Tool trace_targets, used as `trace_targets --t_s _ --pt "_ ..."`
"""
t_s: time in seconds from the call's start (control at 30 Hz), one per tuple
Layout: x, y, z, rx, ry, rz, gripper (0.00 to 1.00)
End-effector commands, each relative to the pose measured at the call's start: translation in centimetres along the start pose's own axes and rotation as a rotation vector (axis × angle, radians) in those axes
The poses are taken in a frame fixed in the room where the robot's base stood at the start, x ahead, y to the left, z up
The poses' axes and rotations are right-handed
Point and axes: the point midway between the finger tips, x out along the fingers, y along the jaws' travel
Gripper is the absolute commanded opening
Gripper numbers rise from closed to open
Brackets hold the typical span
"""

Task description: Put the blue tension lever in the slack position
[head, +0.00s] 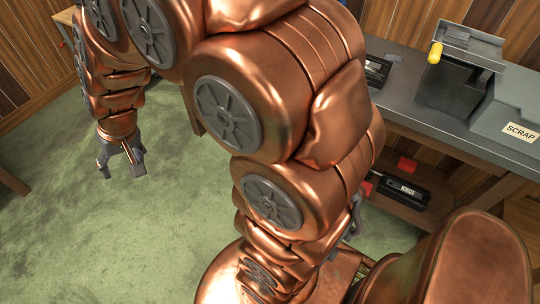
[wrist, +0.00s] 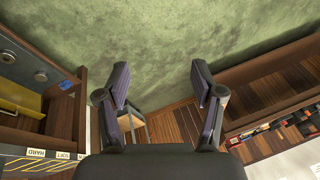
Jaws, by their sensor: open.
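My gripper (head: 121,166) hangs open and empty over the green floor at the left of the head view. Its two spread fingers also show in the wrist view (wrist: 160,85), with nothing between them. I cannot make out a blue tension lever for certain in either view. A small blue part (wrist: 68,84) shows at the left of the wrist view, by a yellow panel (wrist: 22,96), apart from my gripper. It is too small to tell what it is. My copper arm hides much of the middle of the head view.
A grey bench (head: 425,122) at the right bears a machine with a yellow knob (head: 435,52) and a SCRAP bin (head: 515,115). Labels HARD (wrist: 28,153) and SOFT (wrist: 64,155) show at lower left. The green floor (head: 65,220) is clear.

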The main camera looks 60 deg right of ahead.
Motion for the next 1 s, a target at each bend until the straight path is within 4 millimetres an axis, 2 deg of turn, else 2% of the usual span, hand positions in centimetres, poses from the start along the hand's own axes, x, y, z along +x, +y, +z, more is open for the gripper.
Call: trace_targets --t_s 0.03,0.27,0.47,0.57,0.7,0.83,1.0 --pt "2.8 0.5 -1.7 0.032 0.035 -0.010 0.67" --pt "10.1 2.9 -10.5 0.186 0.229 -0.033 0.67" --pt "16.3 7.5 -17.2 0.330 0.399 -0.010 0.67" --pt "19.4 10.5 -19.9 0.403 0.480 0.018 0.67" --pt "23.5 15.7 -23.0 0.506 0.598 0.075 0.67" --pt "27.3 21.1 -24.9 0.597 0.702 0.146 0.67" --pt "32.0 28.9 -25.8 0.709 0.833 0.269 0.67"
